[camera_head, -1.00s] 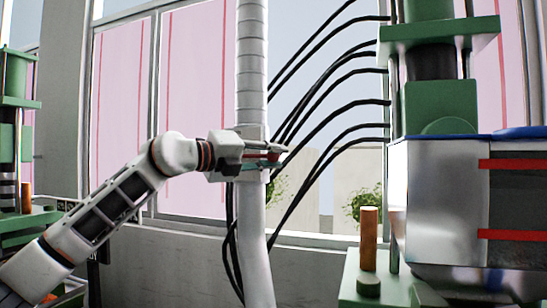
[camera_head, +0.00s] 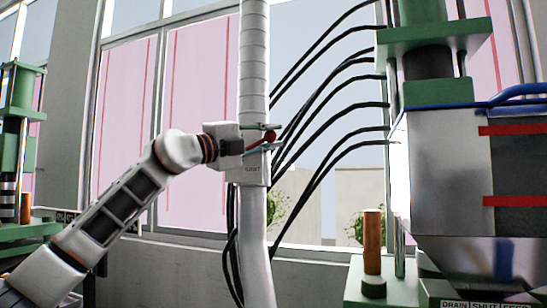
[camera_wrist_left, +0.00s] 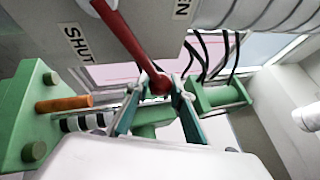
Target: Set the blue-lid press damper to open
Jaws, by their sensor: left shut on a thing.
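The damper is a pale box (camera_head: 253,176) on the upright white duct, with a small label on its face. Its red lever (camera_wrist_left: 122,38) shows in the left wrist view, between a SHUT label (camera_wrist_left: 76,44) and a partly hidden label ending in EN. The lever's red ball end (camera_head: 270,136) is at my left gripper (camera_head: 264,140). In the left wrist view, the gripper's fingers (camera_wrist_left: 158,106) are shut on the ball end from both sides. My right gripper is not in view.
A large metal hopper (camera_head: 438,165) with a blue rim (camera_head: 470,107) and red bands stands at the right by a green press (camera_head: 435,45). Black cables (camera_head: 325,100) arch behind the duct. An orange post (camera_head: 372,245) stands at lower right. Another green press (camera_head: 18,150) is at far left.

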